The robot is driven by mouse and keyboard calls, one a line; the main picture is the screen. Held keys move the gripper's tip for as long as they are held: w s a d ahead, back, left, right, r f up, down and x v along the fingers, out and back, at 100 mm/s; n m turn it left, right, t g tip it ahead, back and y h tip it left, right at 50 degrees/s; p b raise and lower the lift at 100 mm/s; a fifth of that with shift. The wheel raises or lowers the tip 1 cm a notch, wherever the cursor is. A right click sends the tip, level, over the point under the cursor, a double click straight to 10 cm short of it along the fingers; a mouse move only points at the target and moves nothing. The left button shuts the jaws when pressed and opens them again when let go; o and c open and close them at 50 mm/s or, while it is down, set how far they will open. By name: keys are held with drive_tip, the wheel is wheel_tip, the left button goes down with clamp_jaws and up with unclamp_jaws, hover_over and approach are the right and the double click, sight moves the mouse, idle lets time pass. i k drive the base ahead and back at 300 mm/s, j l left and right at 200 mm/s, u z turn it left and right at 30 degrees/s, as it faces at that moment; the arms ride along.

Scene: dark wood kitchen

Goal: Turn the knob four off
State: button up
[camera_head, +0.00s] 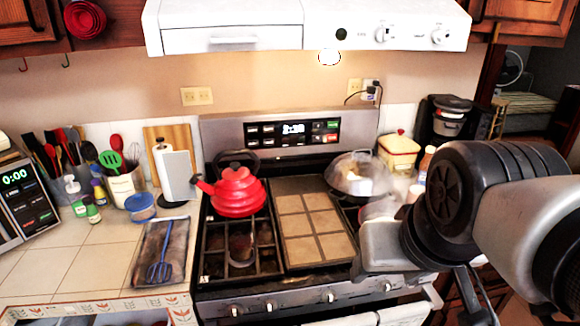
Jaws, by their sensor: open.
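The stove (205,297) stands in the middle with a row of round silver knobs along its front edge. From left to right I see a first knob (235,311), another knob (268,307), a knob near the middle (330,297) and a right-hand knob (387,286). No numbers are readable on them, and their turn angle is too small to tell. My arm comes in from the right and covers the stove's right front. My gripper (476,300) is low at the right, partly cut off by the bottom edge, open and apart from the visible knobs.
A red kettle (236,192) stands on the left back burner and a glass-lidded pan (355,178) at the right back. A white oven handle (400,315) juts out below the knobs. The left counter (75,265) holds a tray (160,245) with a blue spatula.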

sight(416, 284)
drive_tip(key=i+l+u, duration=0.3)
drive_tip(key=l+z, duration=0.25)
drive_tip(key=k+l+z, duration=0.1)
drive_tip(key=l+z, duration=0.15)
drive_tip(key=l, duration=0.25)
drive_tip(key=k+l, duration=0.1)
drive_tip(key=l, duration=0.2)
drive_tip(key=k+l, duration=0.25)
drive_tip(key=l, duration=0.3)
